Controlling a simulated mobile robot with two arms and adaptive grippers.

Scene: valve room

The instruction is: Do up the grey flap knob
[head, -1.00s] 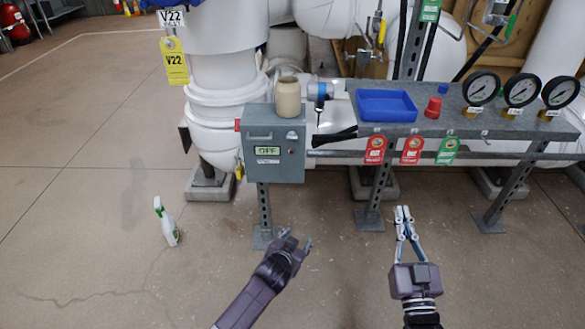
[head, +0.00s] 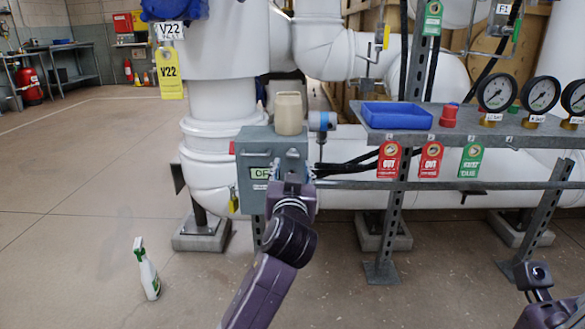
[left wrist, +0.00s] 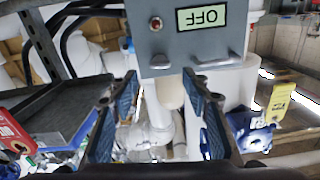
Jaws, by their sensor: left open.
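The grey box (head: 256,148) with an OFF display stands on a post. In the left wrist view the box (left wrist: 180,38) is upside down. Its short grey flap knob (left wrist: 160,62) is on the panel near a small red light (left wrist: 156,23). My left gripper (head: 296,178) is in front of the box's right side and hides the knob in the head view. In the left wrist view my left gripper (left wrist: 160,76) is open, with the knob between its blue-padded fingers in the picture. Contact is not clear. My right gripper (head: 537,274) is low at the right, its fingers unclear.
A longer handle (left wrist: 215,62) sits beside the knob. A beige jar (head: 289,113) stands on the box. A shelf (head: 470,130) with a blue tray (head: 397,116), red knob and gauges is to the right.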

